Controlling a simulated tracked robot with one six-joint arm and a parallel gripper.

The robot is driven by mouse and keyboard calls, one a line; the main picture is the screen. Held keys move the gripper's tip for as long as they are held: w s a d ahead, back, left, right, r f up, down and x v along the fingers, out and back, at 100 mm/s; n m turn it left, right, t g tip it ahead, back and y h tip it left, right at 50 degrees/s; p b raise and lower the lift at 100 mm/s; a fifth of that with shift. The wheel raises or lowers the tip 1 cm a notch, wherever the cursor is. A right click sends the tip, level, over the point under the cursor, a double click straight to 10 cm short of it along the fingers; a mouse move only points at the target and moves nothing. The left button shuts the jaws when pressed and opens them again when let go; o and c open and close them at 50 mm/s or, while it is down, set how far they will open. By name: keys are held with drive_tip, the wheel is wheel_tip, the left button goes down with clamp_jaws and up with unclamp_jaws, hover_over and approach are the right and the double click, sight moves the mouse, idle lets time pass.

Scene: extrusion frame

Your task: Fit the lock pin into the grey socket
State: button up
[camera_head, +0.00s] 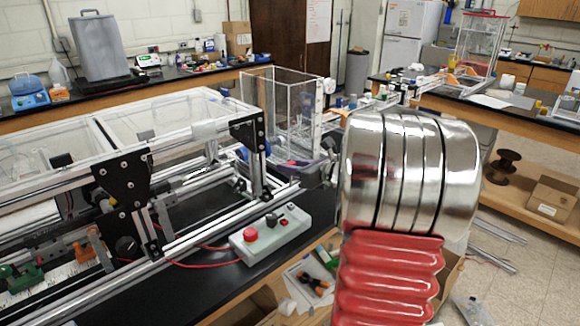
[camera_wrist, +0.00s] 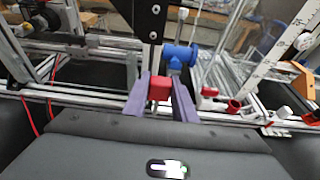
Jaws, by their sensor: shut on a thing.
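My gripper (camera_wrist: 160,100) shows in the wrist view as two purple fingers closed on the sides of a small red block, which I take to be the lock pin (camera_wrist: 159,87). Its far end is hidden. In the head view my gripper is partly seen beside the frame's right end, left of my large silver and red arm. A black bolted plate (camera_wrist: 151,18) stands upright just beyond the pin. I cannot make out the grey socket for certain in either view. I cannot tell whether the pin touches the frame.
The extrusion frame (camera_head: 190,178) fills the left of the black bench. A control box (camera_head: 270,236) with a red button and red cable sits in front of it. A clear box (camera_head: 285,105) stands behind. In the wrist view a blue fitting (camera_wrist: 180,54) is close beyond the fingers.

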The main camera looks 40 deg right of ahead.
drive_tip(key=shift+f, duration=2.9)
drive_tip(key=shift+s+f, duration=0.1)
drive_tip(key=shift+f, duration=1.05)
drive_tip(key=o, duration=1.1)
drive_tip(key=shift+s, duration=0.1)
drive_tip(key=v, duration=1.3)
drive_tip(key=shift+s, duration=0.3)
